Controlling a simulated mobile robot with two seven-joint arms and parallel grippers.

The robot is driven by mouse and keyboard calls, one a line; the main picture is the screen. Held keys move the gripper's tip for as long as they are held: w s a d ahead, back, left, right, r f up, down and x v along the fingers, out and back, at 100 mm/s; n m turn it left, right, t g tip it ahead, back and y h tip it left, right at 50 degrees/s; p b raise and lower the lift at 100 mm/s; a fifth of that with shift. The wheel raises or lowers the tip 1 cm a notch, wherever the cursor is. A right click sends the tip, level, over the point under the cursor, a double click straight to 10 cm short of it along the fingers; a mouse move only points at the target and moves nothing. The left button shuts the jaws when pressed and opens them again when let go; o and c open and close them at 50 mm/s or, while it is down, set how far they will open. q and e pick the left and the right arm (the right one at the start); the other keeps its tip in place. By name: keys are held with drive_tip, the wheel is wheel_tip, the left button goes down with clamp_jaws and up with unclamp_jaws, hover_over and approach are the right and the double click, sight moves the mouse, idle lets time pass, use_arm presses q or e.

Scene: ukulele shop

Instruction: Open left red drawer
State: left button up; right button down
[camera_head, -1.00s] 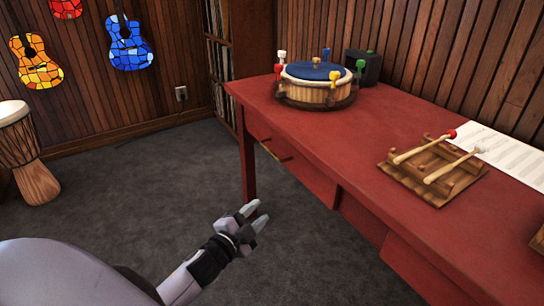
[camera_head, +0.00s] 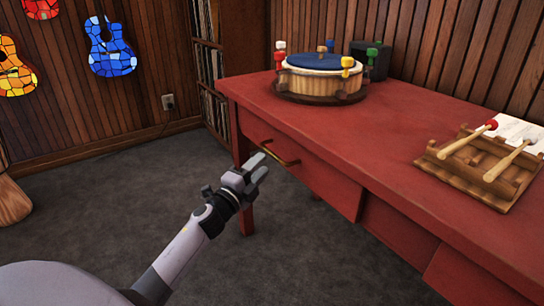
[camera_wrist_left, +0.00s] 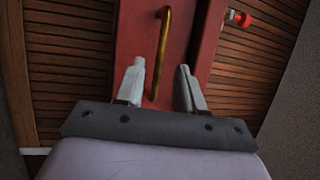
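The left red drawer (camera_head: 304,163) is in the front of the red desk (camera_head: 400,118), near its left end, and looks closed. Its brass handle (camera_head: 280,154) is a thin bar. My left gripper (camera_head: 257,168) is in front of the drawer, just short of the handle. In the left wrist view the handle (camera_wrist_left: 163,50) stands upright ahead of the gap between the fingers. The left gripper (camera_wrist_left: 161,82) is open there, with nothing between its fingertips. My right gripper is in neither view.
A record shelf (camera_head: 209,75) stands behind the desk's left end.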

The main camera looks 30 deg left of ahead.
sight(272, 152)
use_arm(q)
drive_tip(key=shift+w+r+b, duration=0.2)
drive_tip(key=shift+w, duration=0.85)
drive_tip(key=shift+w+r+b, duration=0.15)
drive_tip(key=shift+w+b, duration=0.1)
drive_tip(key=shift+w, duration=0.8)
drive_tip(key=shift+w+r+b, duration=0.2)
drive_tip(key=shift+w, duration=0.85)
clamp_jaws()
